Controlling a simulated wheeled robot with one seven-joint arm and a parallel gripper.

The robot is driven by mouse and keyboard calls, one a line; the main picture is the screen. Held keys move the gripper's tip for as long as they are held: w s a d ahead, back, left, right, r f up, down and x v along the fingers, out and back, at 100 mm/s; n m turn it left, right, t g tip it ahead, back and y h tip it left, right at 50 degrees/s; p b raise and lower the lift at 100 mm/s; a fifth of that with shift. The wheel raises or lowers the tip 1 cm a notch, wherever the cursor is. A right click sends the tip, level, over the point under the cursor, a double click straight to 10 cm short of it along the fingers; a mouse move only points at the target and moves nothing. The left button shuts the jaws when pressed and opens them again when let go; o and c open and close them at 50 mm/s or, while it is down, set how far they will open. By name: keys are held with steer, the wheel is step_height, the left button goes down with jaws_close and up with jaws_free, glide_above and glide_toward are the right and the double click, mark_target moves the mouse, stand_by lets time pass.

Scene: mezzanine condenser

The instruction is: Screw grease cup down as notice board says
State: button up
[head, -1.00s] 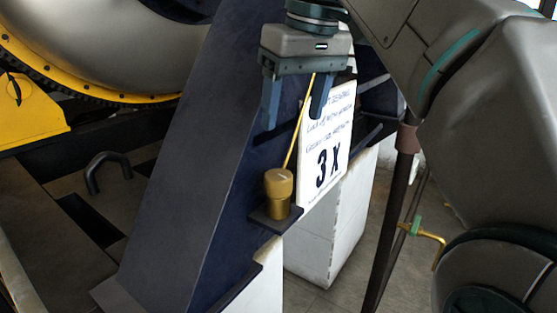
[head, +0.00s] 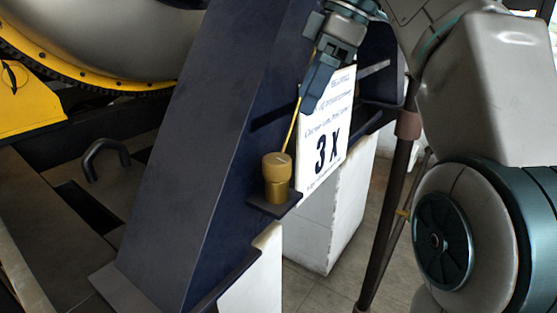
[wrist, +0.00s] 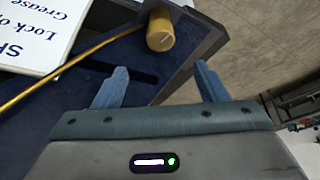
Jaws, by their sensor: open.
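The brass grease cup (head: 277,178) stands upright on a small dark bracket (head: 288,204) beside the dark blue slanted frame. A line marks its cap, and a thin brass pipe (head: 292,130) rises behind it. The white notice board (head: 330,135) behind it shows a large "3 X"; its smaller writing is hard to read. My gripper (head: 308,98) is above the cup and slightly right, apart from it, partly covering the board's top. In the wrist view my gripper (wrist: 160,80) is open and empty, with the cup (wrist: 160,32) beyond the fingertips.
The blue slanted frame (head: 205,150) stands close left of the cup. A white block (head: 335,220) is behind and right, and a dark upright pole (head: 388,210) stands farther right. A yellow-rimmed round machine (head: 100,70) is at upper left.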

mark_target(278, 158)
steer(key=b+x, duration=0.1)
steer(key=x, duration=1)
steer(key=shift+a+f, duration=0.1)
steer(key=shift+f, duration=0.3)
steer(key=c, duration=1)
